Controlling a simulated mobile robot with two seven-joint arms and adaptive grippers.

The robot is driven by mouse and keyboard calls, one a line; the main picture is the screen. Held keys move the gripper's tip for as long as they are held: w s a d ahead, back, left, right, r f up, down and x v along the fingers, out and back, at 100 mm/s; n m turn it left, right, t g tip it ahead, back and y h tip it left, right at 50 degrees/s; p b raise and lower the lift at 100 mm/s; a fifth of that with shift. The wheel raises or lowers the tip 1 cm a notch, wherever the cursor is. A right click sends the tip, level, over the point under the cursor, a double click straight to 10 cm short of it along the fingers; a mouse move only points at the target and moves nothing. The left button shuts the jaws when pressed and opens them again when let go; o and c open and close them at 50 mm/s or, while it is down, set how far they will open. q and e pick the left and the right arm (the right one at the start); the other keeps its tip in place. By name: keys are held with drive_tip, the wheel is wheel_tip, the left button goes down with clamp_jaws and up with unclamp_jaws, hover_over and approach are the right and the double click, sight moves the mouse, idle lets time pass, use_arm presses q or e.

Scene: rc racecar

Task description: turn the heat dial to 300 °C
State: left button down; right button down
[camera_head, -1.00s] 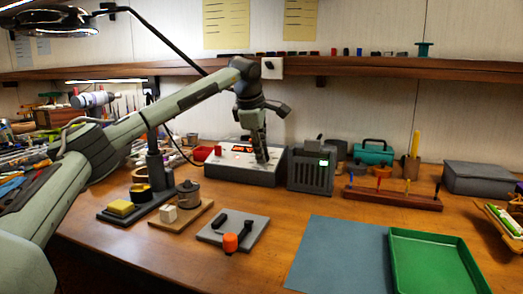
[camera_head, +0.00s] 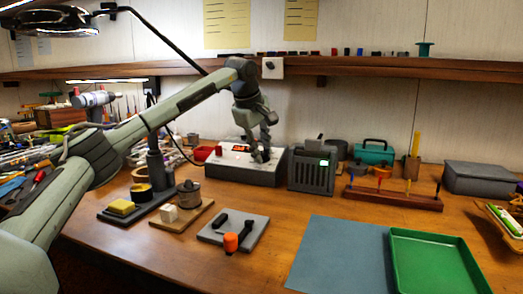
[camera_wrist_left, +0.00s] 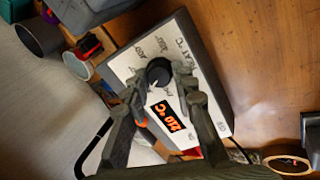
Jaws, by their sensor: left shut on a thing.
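The heat dial (camera_wrist_left: 158,72) is a dark round knob on the white top of a grey control box (camera_head: 235,173). In the left wrist view the box's lit orange display (camera_wrist_left: 169,116) appears to read 210 °C, and printed marks surround the dial. My left gripper (camera_head: 261,156) reaches down onto the right part of the box top. In the left wrist view its fingers (camera_wrist_left: 165,76) are at the dial, one on each side, shut on it. They hide part of the dial's rim and the panel. My right gripper is not in view.
A soldering stand, sponge and small pots are in front left. A blue mat (camera_head: 340,255) and green tray (camera_head: 397,238) lie front right.

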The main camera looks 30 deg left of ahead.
use_arm(q)
drive_tip(key=c, duration=1.2)
unclamp_jaws()
drive_tip(key=v, duration=1.2)
drive_tip(key=shift+f, duration=0.1)
